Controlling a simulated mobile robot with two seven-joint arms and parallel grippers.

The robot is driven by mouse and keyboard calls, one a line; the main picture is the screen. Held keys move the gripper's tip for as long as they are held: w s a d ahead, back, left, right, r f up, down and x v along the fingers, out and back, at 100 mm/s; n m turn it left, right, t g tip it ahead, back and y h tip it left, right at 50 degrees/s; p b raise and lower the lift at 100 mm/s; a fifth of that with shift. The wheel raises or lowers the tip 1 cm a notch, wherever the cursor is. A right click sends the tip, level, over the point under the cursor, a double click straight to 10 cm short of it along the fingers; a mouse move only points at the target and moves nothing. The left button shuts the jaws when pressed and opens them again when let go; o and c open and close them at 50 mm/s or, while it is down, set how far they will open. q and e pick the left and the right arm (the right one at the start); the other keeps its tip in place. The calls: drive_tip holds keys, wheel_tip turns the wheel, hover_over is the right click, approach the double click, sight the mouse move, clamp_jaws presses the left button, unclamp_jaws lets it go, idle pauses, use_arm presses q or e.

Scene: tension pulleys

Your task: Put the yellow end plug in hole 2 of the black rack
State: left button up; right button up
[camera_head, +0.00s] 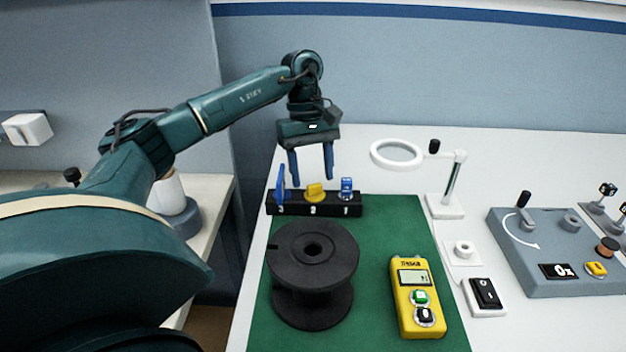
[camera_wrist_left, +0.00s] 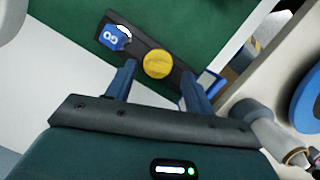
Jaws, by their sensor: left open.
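The black rack (camera_head: 298,210) stands at the back of the green mat, with numbers 3, 2, 1 from left to right. The yellow end plug (camera_head: 314,192) sits at the middle place, marked 2; it also shows in the left wrist view (camera_wrist_left: 158,64). How deep it sits I cannot tell. A blue piece (camera_head: 281,184) stands at 3 and another blue piece (camera_head: 346,187) at 1. My left gripper (camera_head: 312,177) is open and empty, pointing down just above the plug. In the left wrist view its fingers (camera_wrist_left: 157,80) lie to either side of the plug, apart from it. My right gripper is not in view.
A black spool (camera_head: 312,262) stands in front of the rack. A yellow meter (camera_head: 415,297) lies on the green mat (camera_head: 385,225). A magnifier stand (camera_head: 446,205) and a grey panel (camera_head: 550,250) are to the right. The mat right of the rack is clear.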

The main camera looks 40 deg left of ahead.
use_arm(q)
drive_tip(key=p+v, duration=0.2)
drive_tip(key=v, duration=0.8)
drive_tip(key=shift+r, duration=0.4)
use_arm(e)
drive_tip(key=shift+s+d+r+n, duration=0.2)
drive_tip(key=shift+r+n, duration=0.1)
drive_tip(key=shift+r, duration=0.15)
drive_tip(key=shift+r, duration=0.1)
